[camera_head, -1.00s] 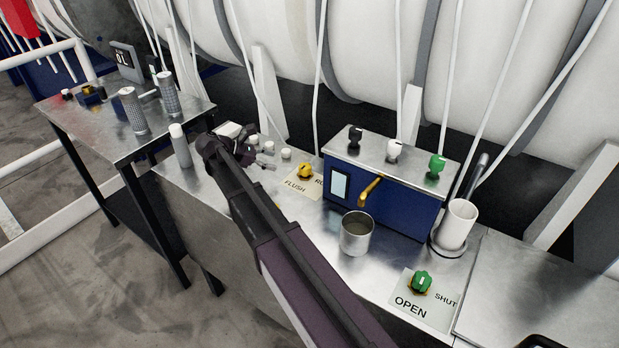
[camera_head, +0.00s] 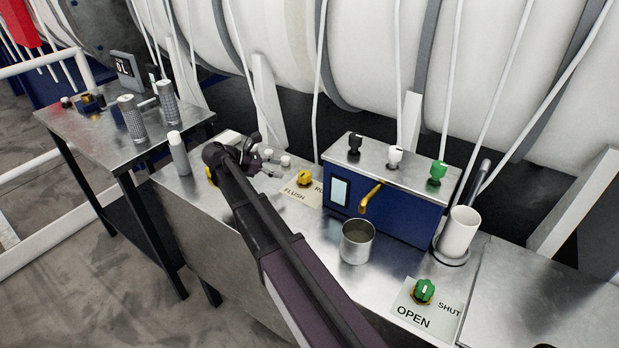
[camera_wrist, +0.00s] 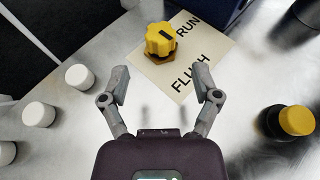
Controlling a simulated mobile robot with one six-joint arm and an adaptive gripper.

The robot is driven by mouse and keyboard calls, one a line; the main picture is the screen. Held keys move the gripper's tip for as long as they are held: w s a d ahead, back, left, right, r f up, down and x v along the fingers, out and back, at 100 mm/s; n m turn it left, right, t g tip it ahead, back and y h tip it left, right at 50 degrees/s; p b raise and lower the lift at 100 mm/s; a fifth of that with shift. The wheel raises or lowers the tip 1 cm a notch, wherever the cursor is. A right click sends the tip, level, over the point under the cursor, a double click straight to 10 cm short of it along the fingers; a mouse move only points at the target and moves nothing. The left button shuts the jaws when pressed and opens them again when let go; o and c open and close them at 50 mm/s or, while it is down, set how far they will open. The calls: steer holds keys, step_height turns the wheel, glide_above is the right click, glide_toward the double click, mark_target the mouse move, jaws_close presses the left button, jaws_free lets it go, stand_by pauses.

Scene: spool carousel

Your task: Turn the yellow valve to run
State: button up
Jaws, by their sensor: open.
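The yellow valve (camera_head: 304,179) is a lobed knob on a pale plate (camera_head: 299,192) marked FLUSH and RUN, on the metal bench. In the wrist view the yellow valve (camera_wrist: 160,40) stands upright just beyond my fingertips, with a dark mark on its top. I cannot tell clearly which word the mark points to. My gripper (camera_wrist: 161,78) is open and empty, its two fingers apart and short of the knob, touching nothing I can see. In the head view my gripper (camera_head: 268,170) is left of the valve, partly hidden by my arm.
White-capped pegs (camera_wrist: 77,77) stand left of my fingers. A black item with a yellow top (camera_wrist: 290,122) stands to the right. A blue box (camera_head: 385,205) with a yellow spout, a metal cup (camera_head: 357,242) and a green valve (camera_head: 424,291) are farther right.

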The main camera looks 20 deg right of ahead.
mark_target(303, 174)
steer(key=b+x, duration=0.3)
steer(key=x, duration=0.7)
steer(key=shift+s+d+f+b, duration=0.1)
steer(key=shift+d+f+b, duration=0.15)
steer(key=shift+d+b, duration=0.15)
steer(key=c, duration=1)
